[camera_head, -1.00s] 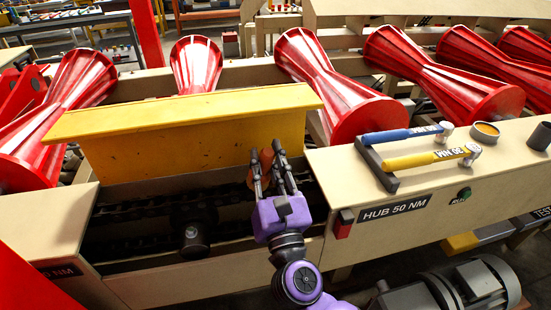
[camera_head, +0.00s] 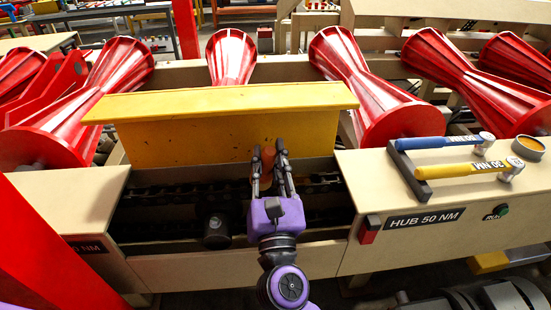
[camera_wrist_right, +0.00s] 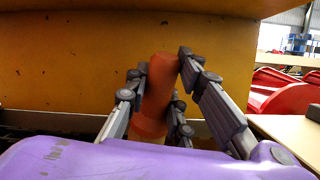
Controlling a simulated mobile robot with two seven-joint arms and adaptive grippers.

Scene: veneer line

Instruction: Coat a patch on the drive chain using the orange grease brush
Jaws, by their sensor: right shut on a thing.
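The orange grease brush (camera_head: 267,160) is held upright between the fingers of my right gripper (camera_head: 270,166), which is shut on it. Its orange handle (camera_wrist_right: 155,98) also shows in the right wrist view, between the grey fingers (camera_wrist_right: 160,95). The brush's lower end is hidden by the gripper. The dark drive chain (camera_head: 155,190) runs left to right in the open trough, below the yellow cover. The gripper is over the trough, close in front of the cover; I cannot tell whether the brush touches the chain. My left gripper is out of view.
The yellow cover (camera_head: 200,140) stands right behind the brush. A dark round hub (camera_head: 217,228) sits in the trough to the left. Beige panels (camera_head: 75,200) flank the trough. Blue (camera_head: 440,142) and yellow (camera_head: 455,170) wrenches and a round tin (camera_head: 528,146) are at the right. Red rollers (camera_head: 232,57) lie behind.

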